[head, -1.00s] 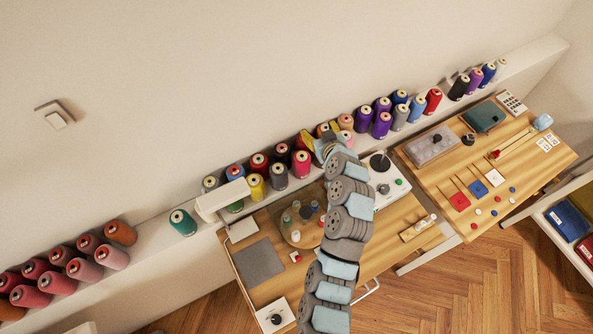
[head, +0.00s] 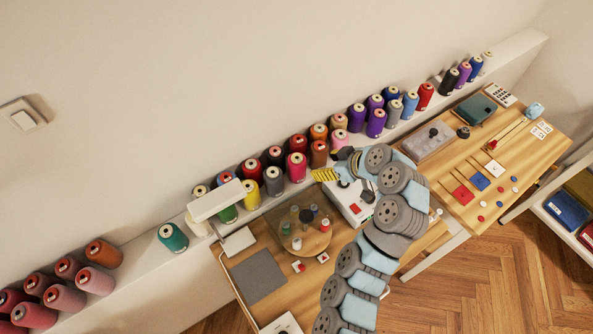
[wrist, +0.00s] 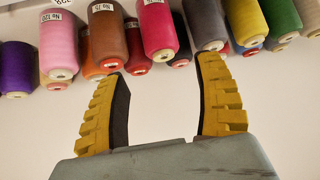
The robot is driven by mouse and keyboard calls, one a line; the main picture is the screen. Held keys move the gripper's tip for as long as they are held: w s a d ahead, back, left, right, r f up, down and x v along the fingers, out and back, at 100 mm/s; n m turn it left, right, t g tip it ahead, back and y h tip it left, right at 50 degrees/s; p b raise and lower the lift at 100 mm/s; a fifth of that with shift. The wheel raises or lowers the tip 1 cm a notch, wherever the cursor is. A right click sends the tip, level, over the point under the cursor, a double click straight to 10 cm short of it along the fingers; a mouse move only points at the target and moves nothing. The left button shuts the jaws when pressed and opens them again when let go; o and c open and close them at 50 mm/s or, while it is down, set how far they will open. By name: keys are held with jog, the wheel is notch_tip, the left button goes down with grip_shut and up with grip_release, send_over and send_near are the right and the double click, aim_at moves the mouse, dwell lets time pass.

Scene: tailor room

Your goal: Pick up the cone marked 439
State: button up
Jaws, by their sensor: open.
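Thread cones stand in rows on the wall ledge; none shows a readable 439. My gripper (head: 325,174) is open and empty, in front of a brown cone (head: 319,154) and a crimson cone (head: 297,167). The wrist view shows the cones upside down along the top edge. There the brown cone (wrist: 108,40) is beyond the gap between my yellow fingers (wrist: 165,66), nearer the left finger. The crimson cone (wrist: 158,30) is to its right and a pink cone (wrist: 57,45) to its left. Nothing is between the fingers. Some labels are cut off or too small to read.
A white device (head: 350,205) stands on the wooden table below my gripper, partly hidden by my arm. A white lamp-like arm (head: 217,199) overhangs the table's left side. A round clear-topped tray (head: 299,238) holds small spools. Neighbouring cones stand close together.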

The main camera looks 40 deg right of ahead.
aim_at(304, 165)
jog(key=x, duration=0.9)
jog(key=shift+p+x, duration=0.5)
jog(key=shift+x, duration=2.65)
jog(key=shift+s+f, duration=0.15)
jog(key=c, duration=0.9)
